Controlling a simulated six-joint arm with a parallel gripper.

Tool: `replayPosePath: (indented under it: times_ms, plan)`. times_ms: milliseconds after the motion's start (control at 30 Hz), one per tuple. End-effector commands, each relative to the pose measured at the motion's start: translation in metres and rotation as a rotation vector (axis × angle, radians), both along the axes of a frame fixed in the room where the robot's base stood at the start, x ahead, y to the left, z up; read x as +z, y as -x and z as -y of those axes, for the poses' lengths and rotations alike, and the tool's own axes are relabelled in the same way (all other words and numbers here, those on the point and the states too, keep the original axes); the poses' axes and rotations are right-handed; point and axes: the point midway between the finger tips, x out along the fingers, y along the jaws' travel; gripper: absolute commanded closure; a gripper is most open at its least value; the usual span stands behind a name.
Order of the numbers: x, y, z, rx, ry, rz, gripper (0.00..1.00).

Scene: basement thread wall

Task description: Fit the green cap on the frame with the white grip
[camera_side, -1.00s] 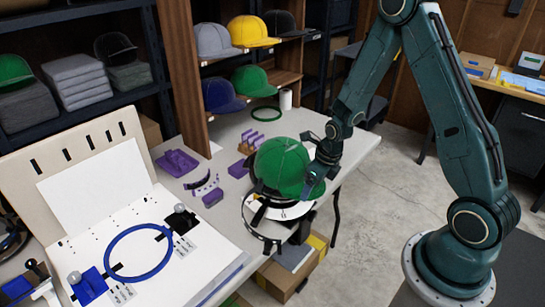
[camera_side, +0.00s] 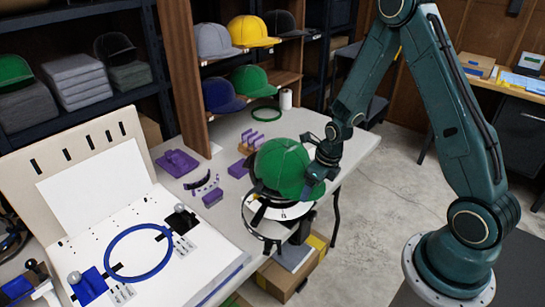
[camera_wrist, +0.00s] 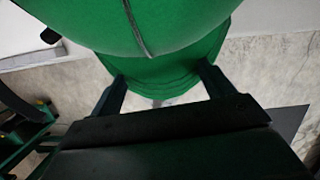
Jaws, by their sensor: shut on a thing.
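The green cap (camera_side: 282,166) sits over the cap frame (camera_side: 262,205) at the table's right front edge in the side view. The frame has a white disc and a dark and pale ring below the cap. A white grip on the frame cannot be made out. My gripper (camera_side: 316,180) is at the cap's right side, shut on its brim. In the wrist view the green cap (camera_wrist: 165,30) fills the top, and its brim lies between the two fingers of my gripper (camera_wrist: 160,88). Whether the cap is fully seated is hidden.
A white board with a blue hoop (camera_side: 139,252) lies at the left front. Purple fixtures (camera_side: 178,162) and small dark parts lie mid-table. Shelves with other caps (camera_side: 253,31) stand behind. A cardboard box (camera_side: 290,273) is on the floor below the table edge.

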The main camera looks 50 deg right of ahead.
Motion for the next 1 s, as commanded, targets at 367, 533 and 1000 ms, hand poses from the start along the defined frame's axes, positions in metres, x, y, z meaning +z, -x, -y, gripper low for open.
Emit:
replayPosePath:
  times_ms: [367,533,1000]
  plan:
    - [-0.008,-0.002,0.000,0.000,0.000,0.001,0.51]
    - [-0.011,-0.002,0.000,0.000,0.000,0.001,0.51]
    - [-0.011,-0.002,0.000,0.000,0.000,0.000,0.00]
